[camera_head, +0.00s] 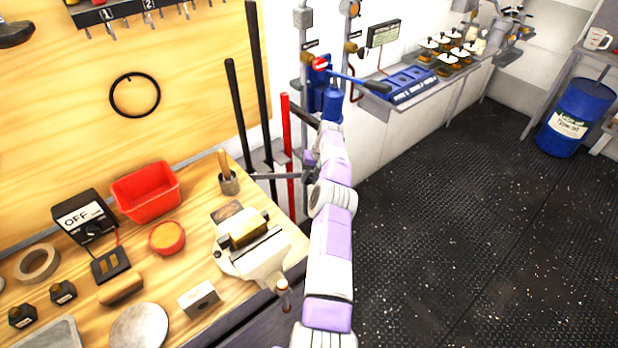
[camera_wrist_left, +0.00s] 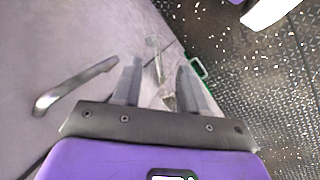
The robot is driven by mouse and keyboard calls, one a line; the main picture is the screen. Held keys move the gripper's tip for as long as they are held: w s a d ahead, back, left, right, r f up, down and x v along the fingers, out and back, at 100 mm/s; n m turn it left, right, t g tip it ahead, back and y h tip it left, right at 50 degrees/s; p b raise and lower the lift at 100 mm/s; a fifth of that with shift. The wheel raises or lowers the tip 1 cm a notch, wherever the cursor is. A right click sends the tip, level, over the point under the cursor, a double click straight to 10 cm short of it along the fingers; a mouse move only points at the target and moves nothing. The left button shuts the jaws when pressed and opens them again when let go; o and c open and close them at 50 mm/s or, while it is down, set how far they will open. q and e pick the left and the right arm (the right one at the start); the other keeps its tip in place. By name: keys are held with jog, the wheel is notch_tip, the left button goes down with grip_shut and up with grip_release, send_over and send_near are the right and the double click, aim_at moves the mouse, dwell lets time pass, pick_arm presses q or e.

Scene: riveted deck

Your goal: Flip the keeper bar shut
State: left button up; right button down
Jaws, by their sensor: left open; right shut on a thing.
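The keeper bar (camera_head: 273,176) is a thin grey bar in the head view. It runs nearly level across the lower part of the upright poles, at the right end of the workbench. My right gripper (camera_head: 310,170) is at the bar's right end and shut on it; its fingertips are small and partly hidden by my arm. The long red pole (camera_head: 290,150) and two black poles (camera_head: 238,115) stand there against the wall. My left gripper (camera_wrist_left: 160,88) shows only in the left wrist view; its two fingers are apart with nothing clearly held between them.
The workbench (camera_head: 205,190) holds a vise (camera_head: 262,258), a red bin (camera_head: 147,190) and an OFF switch box (camera_head: 84,217). A metal handle (camera_wrist_left: 75,86) lies left of my left fingers. The dark floor (camera_head: 470,220) at right is clear before a blue drum (camera_head: 575,118).

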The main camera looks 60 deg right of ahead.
jog(key=c, duration=0.8)
grip_release()
jog(key=shift+r, duration=0.1)
notch_tip(320, 180, up, 8)
jog(key=p, duration=0.3)
jog(key=shift+r, duration=0.25)
jog(key=shift+r+p, duration=0.4)
jog(key=shift+r, duration=0.3)
jog(key=shift+c, duration=0.4)
